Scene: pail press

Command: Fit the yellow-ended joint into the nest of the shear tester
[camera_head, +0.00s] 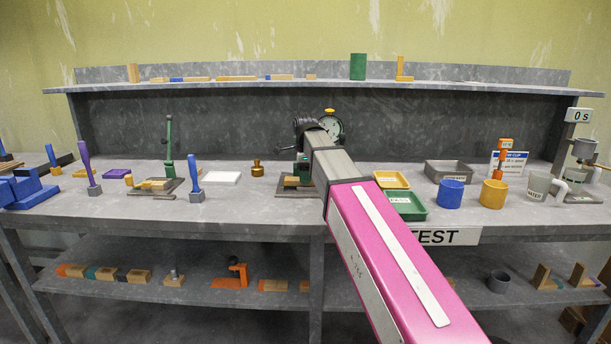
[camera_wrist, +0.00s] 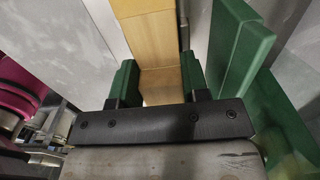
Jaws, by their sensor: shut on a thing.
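My gripper (camera_wrist: 157,82) is shut on a wooden joint (camera_wrist: 160,88), with a green fingertip on each side of it. A longer yellowish wooden piece (camera_wrist: 147,32) continues beyond the fingers; I cannot tell if it is the joint's yellow end. In the head view my arm reaches over the bench to a device with a round dial (camera_head: 331,126), which appears to be the shear tester. A wooden block (camera_head: 292,181) shows low at its base. The nest is hidden by my arm and gripper. Green uprights (camera_wrist: 240,50) stand close on the right in the wrist view.
A yellow tray (camera_head: 391,180) and a green tray (camera_head: 404,205) lie right of my arm. A green-levered device (camera_head: 169,150) and a blue-handled tool (camera_head: 194,180) stand to the left. Blue (camera_head: 451,193) and orange (camera_head: 493,194) cups stand further right. A shelf (camera_head: 240,86) runs above the bench.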

